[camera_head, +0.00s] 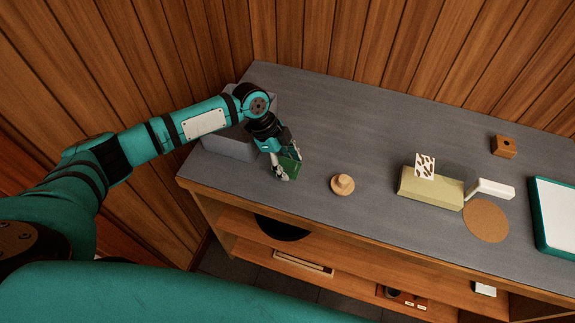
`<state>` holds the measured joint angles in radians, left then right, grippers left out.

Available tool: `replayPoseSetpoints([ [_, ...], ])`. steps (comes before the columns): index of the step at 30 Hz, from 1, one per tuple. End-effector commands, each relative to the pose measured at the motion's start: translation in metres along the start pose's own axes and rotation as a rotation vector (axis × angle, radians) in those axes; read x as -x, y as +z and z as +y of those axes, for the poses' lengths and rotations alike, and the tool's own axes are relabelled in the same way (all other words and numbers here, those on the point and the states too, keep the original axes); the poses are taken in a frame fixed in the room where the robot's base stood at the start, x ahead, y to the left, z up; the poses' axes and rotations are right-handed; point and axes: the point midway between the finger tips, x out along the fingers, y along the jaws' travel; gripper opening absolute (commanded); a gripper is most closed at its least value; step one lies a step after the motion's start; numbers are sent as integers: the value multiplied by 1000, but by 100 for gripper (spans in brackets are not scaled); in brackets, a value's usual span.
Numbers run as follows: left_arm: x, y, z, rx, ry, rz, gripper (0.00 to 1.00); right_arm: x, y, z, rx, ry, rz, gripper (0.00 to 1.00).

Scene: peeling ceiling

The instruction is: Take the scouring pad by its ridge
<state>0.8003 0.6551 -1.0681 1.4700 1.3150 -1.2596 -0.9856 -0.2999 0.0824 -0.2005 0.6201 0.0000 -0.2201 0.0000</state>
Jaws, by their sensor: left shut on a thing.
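The scouring pad (290,167) is a small dark green piece near the left end of the grey worktop. My left gripper (283,163) reaches down to it from the upper left and is shut on it. The fingers cover part of the pad, and its ridge cannot be made out. I cannot tell whether the pad touches the worktop. My right gripper is not in view.
A round wooden knob-like piece (342,184) stands right of my gripper. Farther right are a yellow-green block (430,190), a white piece (490,188), a cork disc (486,222), a wooden cube (503,147) and a teal-rimmed tray (543,242). A grey box (228,146) is behind my arm.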

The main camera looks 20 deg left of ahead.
Motion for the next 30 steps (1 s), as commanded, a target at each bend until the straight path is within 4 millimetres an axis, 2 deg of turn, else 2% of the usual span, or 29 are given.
replayPoseSetpoints([
  [30,63,-26,0,0,1,0,0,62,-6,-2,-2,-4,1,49],
])
